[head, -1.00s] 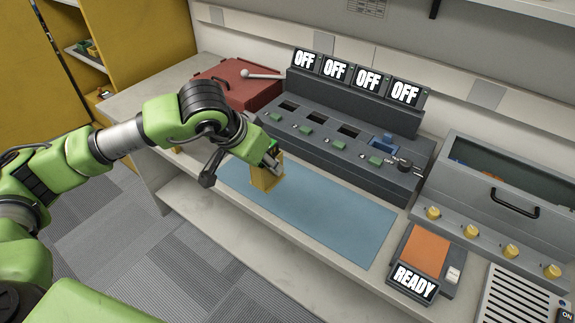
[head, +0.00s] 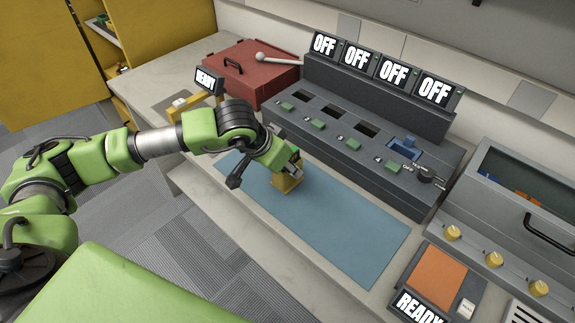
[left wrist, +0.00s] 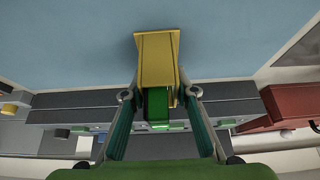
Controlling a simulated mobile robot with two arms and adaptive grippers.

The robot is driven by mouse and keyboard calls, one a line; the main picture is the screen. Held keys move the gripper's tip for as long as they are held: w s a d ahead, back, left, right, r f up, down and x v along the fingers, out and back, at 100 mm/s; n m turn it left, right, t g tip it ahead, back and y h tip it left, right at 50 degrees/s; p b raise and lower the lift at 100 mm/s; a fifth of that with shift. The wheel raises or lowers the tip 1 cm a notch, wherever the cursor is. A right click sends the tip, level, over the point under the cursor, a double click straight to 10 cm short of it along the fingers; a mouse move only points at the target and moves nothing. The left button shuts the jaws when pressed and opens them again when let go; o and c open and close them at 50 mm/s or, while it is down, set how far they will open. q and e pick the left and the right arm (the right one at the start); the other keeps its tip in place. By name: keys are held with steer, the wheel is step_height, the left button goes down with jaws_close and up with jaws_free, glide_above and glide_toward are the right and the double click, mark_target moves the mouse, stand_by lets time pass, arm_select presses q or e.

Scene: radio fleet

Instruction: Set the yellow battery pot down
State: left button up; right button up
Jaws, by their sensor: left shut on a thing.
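The yellow battery pot (head: 287,182) is at the left part of the blue mat (head: 335,222), roughly upright in the head view. My left gripper (head: 295,165) is shut on it near its upper part. The left wrist view shows the yellow pot (left wrist: 158,58) between the two fingers of my left gripper (left wrist: 158,97), with a green part (left wrist: 157,106) at its near end. I cannot tell whether the pot's base touches the mat. My right gripper is not in view.
A dark console (head: 345,140) with several slots and OFF displays stands behind the mat. A red case (head: 250,70) is at the back left. An orange-topped READY unit (head: 438,275) and a grey glass-lidded box (head: 520,190) are at the right. The mat's right side is clear.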

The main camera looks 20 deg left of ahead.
arm_select(q)
steer(key=shift+s+b, duration=0.15)
steer(key=shift+b, duration=0.15)
steer(key=o, duration=1.1)
